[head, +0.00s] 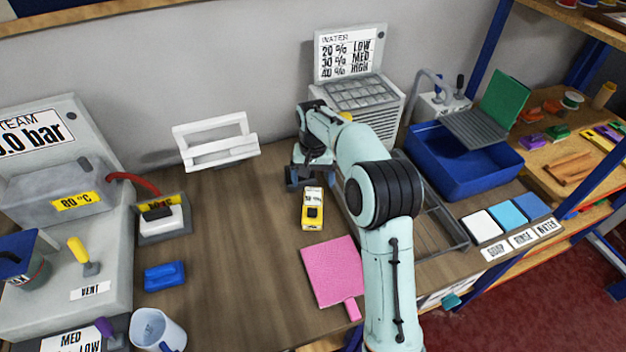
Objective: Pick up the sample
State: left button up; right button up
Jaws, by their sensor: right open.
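A flat pink square (332,270) with a small pink tab at its lower right lies on the wooden bench; it looks like the sample, though no label says so. My right arm reaches away over the bench, its forearm close along the pink square's right side. My right gripper (307,181) is open, pointing down, beyond the pink square and just behind a yellow hand-held device (312,212) with a white label. Whether the gripper touches the device is unclear. My left gripper is out of view.
A blue tub (466,172) and a wire rack (440,222), partly behind my arm, stand at the right. A white stand (216,143) is at the back. A blue brush (164,275) and a mug (157,330) sit left. The bench's middle left is clear.

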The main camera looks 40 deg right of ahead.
aim_at(335, 269)
jog(key=k, duration=1.5)
